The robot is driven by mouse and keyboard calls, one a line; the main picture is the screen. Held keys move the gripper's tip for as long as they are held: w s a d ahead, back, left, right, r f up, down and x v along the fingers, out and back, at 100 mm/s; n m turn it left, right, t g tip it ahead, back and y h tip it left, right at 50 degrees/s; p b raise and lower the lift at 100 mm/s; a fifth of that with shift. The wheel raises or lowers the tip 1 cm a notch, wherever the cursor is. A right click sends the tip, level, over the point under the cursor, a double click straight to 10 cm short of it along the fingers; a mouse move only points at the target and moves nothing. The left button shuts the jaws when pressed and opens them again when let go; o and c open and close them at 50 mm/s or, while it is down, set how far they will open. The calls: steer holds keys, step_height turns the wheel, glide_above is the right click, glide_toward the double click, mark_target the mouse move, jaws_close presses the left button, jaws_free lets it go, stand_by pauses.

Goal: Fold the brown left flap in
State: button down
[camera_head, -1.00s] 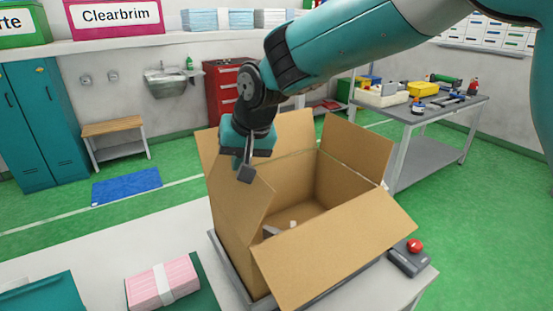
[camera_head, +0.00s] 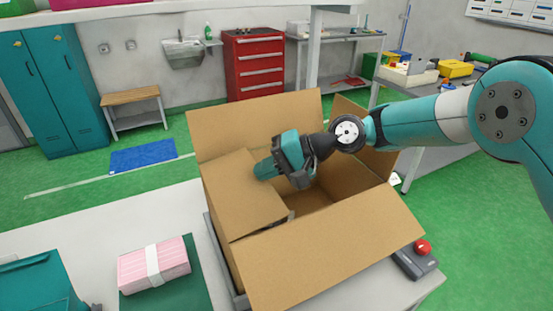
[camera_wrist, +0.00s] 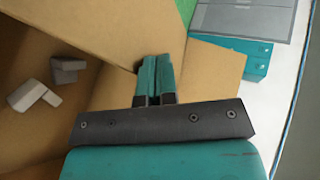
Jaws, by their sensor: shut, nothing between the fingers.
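The open brown carton (camera_head: 240,268) stands on a grey tray on the white table. Its brown left flap (camera_head: 238,195) leans inward over the left part of the opening. My gripper (camera_head: 262,170) is at that flap's far inner edge, pointing left; the head view does not show clearly whether it touches. In the wrist view my gripper (camera_wrist: 156,66) has its two teal fingers together with nothing between them. Brown cardboard lies right around the fingertips. Grey angular pieces (camera_wrist: 30,92) lie inside the carton and are mostly hidden in the head view.
The far flap (camera_head: 255,118) stands up, the right flap (camera_head: 350,112) leans outward behind my arm, and the near flap (camera_head: 335,250) slopes outward. A red-button box (camera_head: 415,258) is at right. A pink banded bundle (camera_head: 153,268) lies on a green mat at left.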

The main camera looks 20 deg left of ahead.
steer(key=shift+w+d+f+b, duration=0.15)
steer(key=shift+f+b, duration=0.05)
steer(key=shift+f, duration=0.3)
steer(key=shift+w+d+f+b, duration=0.1)
steer(key=shift+f+b, duration=0.05)
steer(key=shift+f, duration=0.35)
steer(key=shift+s+f, duration=0.1)
